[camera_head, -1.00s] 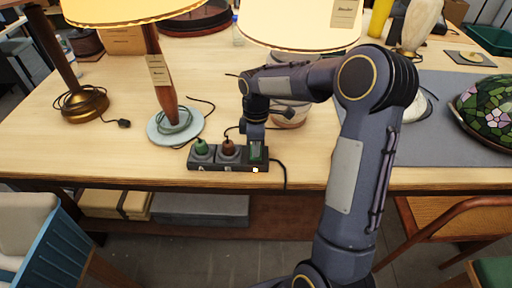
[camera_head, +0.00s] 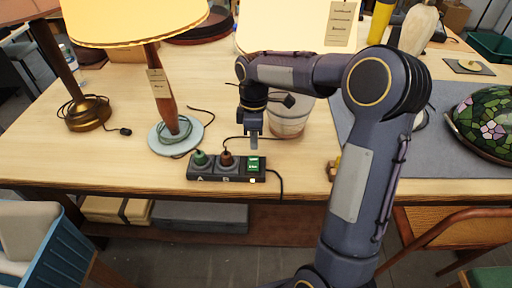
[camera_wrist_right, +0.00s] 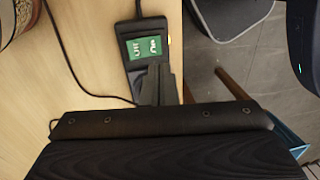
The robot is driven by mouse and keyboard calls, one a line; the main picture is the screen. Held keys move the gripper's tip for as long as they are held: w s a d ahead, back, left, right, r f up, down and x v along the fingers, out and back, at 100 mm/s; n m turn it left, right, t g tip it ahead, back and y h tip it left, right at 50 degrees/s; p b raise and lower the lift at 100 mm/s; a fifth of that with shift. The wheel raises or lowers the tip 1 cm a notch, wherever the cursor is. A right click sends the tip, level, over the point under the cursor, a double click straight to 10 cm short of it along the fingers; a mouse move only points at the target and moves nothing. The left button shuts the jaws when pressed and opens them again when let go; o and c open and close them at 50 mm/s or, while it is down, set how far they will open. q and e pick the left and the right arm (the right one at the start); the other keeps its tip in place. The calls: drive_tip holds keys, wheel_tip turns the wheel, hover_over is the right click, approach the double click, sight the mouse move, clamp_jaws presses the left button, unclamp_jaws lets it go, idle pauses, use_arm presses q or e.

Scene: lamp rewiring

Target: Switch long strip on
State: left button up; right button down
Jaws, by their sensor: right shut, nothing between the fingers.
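The long strip (camera_head: 217,171) lies near the table's front edge, a dark bar with sockets marked A and B. A green plug (camera_head: 200,158) and a brown plug (camera_head: 226,158) stand in it. Its right end has a brightly lit green display (camera_head: 253,164) and a pale glowing switch (camera_head: 253,181) on the front. In the wrist view the display (camera_wrist_right: 145,48) and amber switch (camera_wrist_right: 169,41) show too. My right gripper (camera_head: 254,144) is shut and empty, above and just behind the display end, apart from the switch. My left gripper is not in view.
A lamp with a wooden stem (camera_head: 166,105) stands behind the strip. A ribbed pot-like base (camera_head: 289,122) stands close behind my right gripper. A stained-glass shade (camera_head: 484,115) rests on the grey mat (camera_head: 470,165). The table (camera_head: 110,170) is clear left of the strip.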

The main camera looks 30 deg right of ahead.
drive_tip(key=r, duration=0.6)
drive_tip(key=shift+s+a, duration=0.25)
drive_tip(key=shift+a, duration=0.1)
drive_tip(key=shift+f, duration=0.1)
